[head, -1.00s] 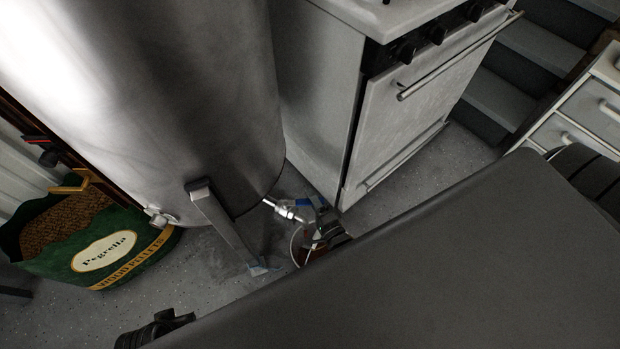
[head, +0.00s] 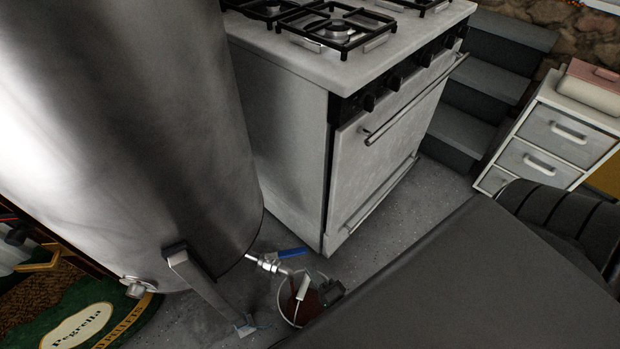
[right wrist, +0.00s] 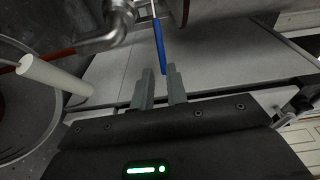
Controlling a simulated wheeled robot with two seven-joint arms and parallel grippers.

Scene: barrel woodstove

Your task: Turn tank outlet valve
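The steel tank (head: 110,130) fills the left of the head view. Its outlet valve (head: 268,263) sticks out low at its right side, with a blue lever handle (head: 291,253) pointing right. The valve body also shows at the top of the right wrist view (right wrist: 118,22). My right gripper (head: 322,288) is low by the floor, right of and below the handle. In the right wrist view its two fingers (right wrist: 161,84) are apart, with the blue handle (right wrist: 159,45) ahead, its end near the gap between the fingertips. Contact cannot be told. My left gripper is out of view.
A bucket (head: 286,302) with brownish contents and a white stick stands under the valve. A white stove (head: 285,140) stands close behind and right. A tank leg (head: 200,285) and a green pellet bag (head: 85,325) are at left. Grey floor (head: 420,215) is clear in front of the stove.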

